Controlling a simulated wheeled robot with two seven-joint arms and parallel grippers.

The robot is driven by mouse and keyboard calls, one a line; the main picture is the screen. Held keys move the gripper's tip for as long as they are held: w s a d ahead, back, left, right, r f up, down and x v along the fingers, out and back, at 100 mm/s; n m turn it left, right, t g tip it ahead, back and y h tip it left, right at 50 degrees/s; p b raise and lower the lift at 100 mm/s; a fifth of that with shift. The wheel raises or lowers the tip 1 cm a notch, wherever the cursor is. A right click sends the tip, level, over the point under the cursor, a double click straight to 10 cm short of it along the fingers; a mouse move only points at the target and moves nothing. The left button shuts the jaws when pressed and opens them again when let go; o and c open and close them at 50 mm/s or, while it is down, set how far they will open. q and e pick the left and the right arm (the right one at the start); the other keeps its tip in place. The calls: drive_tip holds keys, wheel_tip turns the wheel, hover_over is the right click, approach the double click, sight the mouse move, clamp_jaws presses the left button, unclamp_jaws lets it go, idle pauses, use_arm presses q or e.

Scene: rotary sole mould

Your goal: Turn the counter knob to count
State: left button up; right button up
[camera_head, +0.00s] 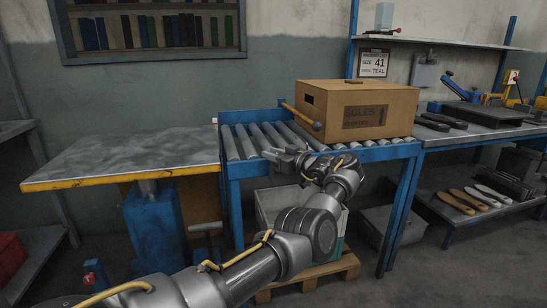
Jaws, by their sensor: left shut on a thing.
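My left gripper (276,154) is at the front rail of the blue roller conveyor (233,170), left of the carton. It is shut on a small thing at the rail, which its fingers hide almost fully. I take this to be the counter knob, but I cannot make out its shape or how far it is turned. My left arm reaches up to it from the bottom left. My right gripper is not in view.
A brown carton marked SOLES (398,105) stands on the rollers, close behind and right of my gripper. A yellow bar (298,115) slants beside it. A grey-topped table (130,155) adjoins at left. A bench with shoe soles (480,133) stands right.

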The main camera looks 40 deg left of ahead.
use_arm(q)
drive_tip(key=shift+a+r, duration=0.1)
drive_tip(key=shift+r, duration=0.15)
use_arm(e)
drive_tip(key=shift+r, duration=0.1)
use_arm(q)
drive_tip(key=o, duration=1)
drive_tip(key=shift+f, duration=0.1)
drive_tip(key=shift+c, duration=0.2)
drive_tip(key=shift+f, duration=0.1)
drive_tip(key=shift+d, duration=0.35)
drive_tip(key=d, duration=1)
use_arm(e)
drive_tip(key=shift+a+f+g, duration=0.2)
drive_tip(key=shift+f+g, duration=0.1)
use_arm(q)
drive_tip(key=shift+d, duration=0.1)
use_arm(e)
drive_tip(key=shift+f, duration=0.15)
